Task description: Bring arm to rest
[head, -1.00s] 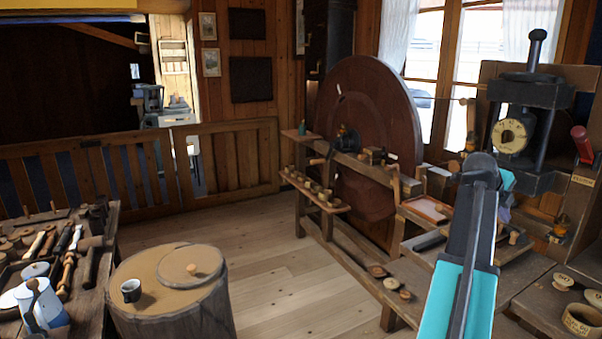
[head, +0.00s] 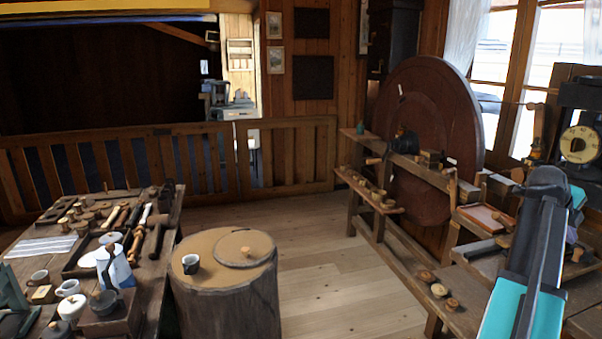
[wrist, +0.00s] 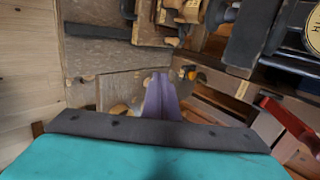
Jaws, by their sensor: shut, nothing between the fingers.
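My gripper (wrist: 160,94) shows in the wrist view as purple-grey fingers close together, with nothing seen between them. It is above the wooden workbench (wrist: 115,90) and apart from the things on it. In the head view my arm rises at the right side, dark grey and teal, in front of the bench. The gripper's fingers cannot be made out there, behind the arm.
A stump table (head: 225,300) with a small mug (head: 190,264) stands in the middle. A crowded tool table (head: 150,290) is at left. The big wooden wheel (head: 430,130) and its bench are at right. Bare floor (head: 330,270) lies between.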

